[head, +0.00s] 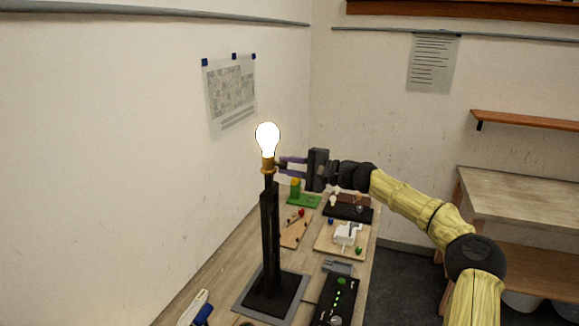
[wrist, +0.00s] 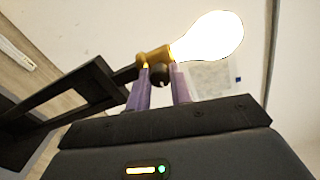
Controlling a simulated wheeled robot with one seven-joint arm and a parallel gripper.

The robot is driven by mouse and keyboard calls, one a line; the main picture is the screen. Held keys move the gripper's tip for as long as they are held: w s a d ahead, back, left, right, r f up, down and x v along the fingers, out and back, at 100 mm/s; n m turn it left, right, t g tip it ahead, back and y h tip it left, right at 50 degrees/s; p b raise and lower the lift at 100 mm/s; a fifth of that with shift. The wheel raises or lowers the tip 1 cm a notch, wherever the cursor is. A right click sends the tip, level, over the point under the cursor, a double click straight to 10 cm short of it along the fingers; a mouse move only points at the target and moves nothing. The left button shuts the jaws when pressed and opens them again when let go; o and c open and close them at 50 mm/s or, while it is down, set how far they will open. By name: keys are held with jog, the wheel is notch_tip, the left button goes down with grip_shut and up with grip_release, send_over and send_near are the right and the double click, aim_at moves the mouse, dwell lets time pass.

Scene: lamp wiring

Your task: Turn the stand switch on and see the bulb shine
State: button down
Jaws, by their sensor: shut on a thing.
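The bulb (head: 267,138) glows bright white at the top of the black lamp stand (head: 270,235). It sits in a brass-coloured socket (head: 268,164), and it also shows lit in the wrist view (wrist: 208,37). My gripper (head: 281,168) reaches in from the right at socket height. In the wrist view its two purple fingers (wrist: 162,76) are closed on a small dark knob (wrist: 160,77) at the socket, which seems to be the stand switch.
The stand's base rests on a grey mat (head: 240,304) on the wooden table. Boards with small parts (head: 345,238) and a black box with green lights (head: 337,300) lie to the right. A wooden shelf unit (head: 525,190) stands at the far right.

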jog(key=c, duration=1.3)
grip_release()
jog(key=shift+o, duration=0.2)
jog(key=shift+d, duration=0.1)
jog(key=shift+s+d+f, duration=0.1)
jog(key=shift+d, duration=0.2)
jog(key=b+v, duration=0.6)
jog(key=v, duration=1)
jog(key=shift+d, duration=0.3)
jog(key=shift+s, duration=0.1)
